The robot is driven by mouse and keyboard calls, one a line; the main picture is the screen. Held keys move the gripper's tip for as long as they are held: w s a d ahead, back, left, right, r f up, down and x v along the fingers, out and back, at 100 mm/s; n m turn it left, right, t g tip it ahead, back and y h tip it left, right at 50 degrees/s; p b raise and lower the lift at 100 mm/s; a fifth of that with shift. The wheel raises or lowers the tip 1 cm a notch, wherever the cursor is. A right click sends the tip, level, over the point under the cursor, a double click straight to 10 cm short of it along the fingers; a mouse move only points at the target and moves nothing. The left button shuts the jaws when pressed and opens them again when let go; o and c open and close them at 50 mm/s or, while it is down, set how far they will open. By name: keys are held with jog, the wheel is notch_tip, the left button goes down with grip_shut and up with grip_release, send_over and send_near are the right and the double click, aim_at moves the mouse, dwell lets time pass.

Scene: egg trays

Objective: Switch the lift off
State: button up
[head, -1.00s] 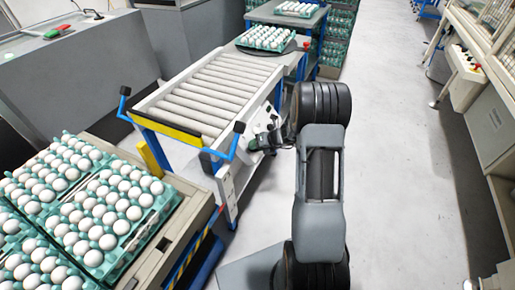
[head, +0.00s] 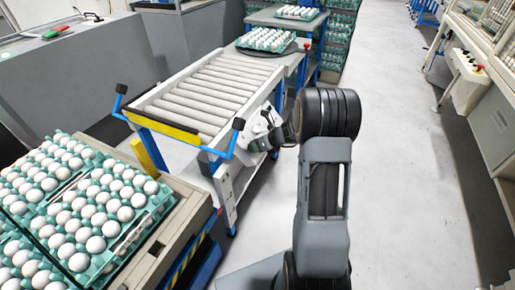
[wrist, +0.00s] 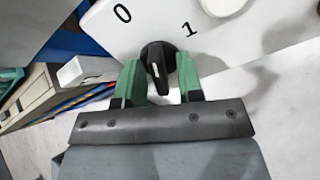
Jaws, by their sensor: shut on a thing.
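The lift's switch is a black rotary knob (wrist: 157,62) on a white plate (wrist: 250,55). The plate carries a 0 at upper left and a 1 at upper right of the knob. The knob's white mark runs nearly straight up the picture, between the two figures. My gripper (wrist: 160,82) has its green fingers on both sides of the knob, shut on it. In the head view my gripper (head: 276,138) is at the right side of the roller table; the knob is hidden there.
The roller table (head: 215,95) has a yellow front bar and blue handles. Egg trays (head: 140,228) stand at front left, and another tray (head: 288,46) lies beyond the rollers. A machine with a control box (head: 466,80) stands at right. The floor (head: 400,180) between is clear.

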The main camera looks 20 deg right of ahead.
jog(key=shift+a+f+n+b, duration=0.15)
jog(key=shift+f+n+b, duration=0.1)
jog(key=shift+n+b, duration=0.75)
jog(key=shift+a+f+n+b, duration=0.1)
jog(key=shift+f+n+b, duration=0.1)
jog(key=shift+n+b, duration=0.8)
jog(key=shift+c, duration=0.2)
jog(key=o, duration=0.4)
jog(key=shift+r+p, duration=0.1)
jog(key=shift+p, duration=0.2)
jog(key=shift+o, duration=0.2)
jog(key=shift+s+d+r+p, duration=0.2)
jog(key=shift+s+r+p, duration=0.1)
jog(key=shift+r+p, duration=0.25)
jog(key=p+v, duration=0.4)
jog(key=v, duration=0.4)
jog(key=shift+w+d+p, duration=0.2)
jog(key=shift+p, duration=0.15)
